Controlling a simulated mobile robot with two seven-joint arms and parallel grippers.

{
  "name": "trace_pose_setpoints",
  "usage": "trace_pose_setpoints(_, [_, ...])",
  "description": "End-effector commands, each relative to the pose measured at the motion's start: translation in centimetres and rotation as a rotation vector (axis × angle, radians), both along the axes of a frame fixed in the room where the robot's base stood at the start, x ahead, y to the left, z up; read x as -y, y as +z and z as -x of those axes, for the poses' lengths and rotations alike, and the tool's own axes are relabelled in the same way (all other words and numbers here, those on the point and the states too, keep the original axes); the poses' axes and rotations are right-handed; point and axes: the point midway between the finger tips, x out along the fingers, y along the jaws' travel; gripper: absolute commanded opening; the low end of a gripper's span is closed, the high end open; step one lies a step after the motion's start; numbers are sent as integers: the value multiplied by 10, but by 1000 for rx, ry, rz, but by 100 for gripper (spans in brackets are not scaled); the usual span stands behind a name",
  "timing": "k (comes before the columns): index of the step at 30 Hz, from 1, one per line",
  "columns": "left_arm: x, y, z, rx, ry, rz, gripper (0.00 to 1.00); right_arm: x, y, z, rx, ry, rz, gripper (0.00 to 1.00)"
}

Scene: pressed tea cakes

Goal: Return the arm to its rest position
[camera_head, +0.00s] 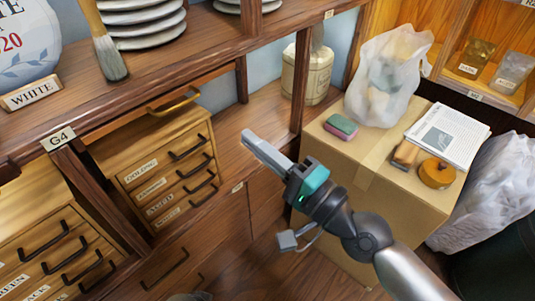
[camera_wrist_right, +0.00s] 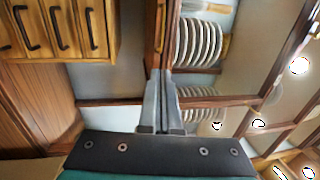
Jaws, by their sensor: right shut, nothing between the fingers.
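My right gripper (camera_head: 252,140) reaches in from the lower right in the head view, in front of the shelf unit and left of the cardboard box. Its fingers are together, with nothing between them. In the right wrist view the two grey fingers (camera_wrist_right: 161,75) also lie side by side, shut and empty. The arm is bent at the wrist, and its silver link runs off the bottom right edge. My left gripper is not in view.
A cardboard box (camera_head: 333,160) holds a newspaper (camera_head: 447,135), a tape roll (camera_head: 437,174), a sponge (camera_head: 341,126) and a plastic bag (camera_head: 388,75). Small drawers (camera_head: 165,172) stand left of the gripper. Stacked plates (camera_head: 145,25) and a brush (camera_head: 104,45) are on the upper shelf.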

Motion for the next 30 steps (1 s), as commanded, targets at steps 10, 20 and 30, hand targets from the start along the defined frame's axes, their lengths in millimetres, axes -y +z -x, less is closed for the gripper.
trace_pose_setpoints(10, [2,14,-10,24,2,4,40,18,-4,13,0,0,0,0])
trace_pose_setpoints(20, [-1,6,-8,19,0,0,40,30,-33,-9,17,-81,105,0])
trace_pose_setpoints(30, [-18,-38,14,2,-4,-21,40,121,-201,-60,30,-330,720,0])
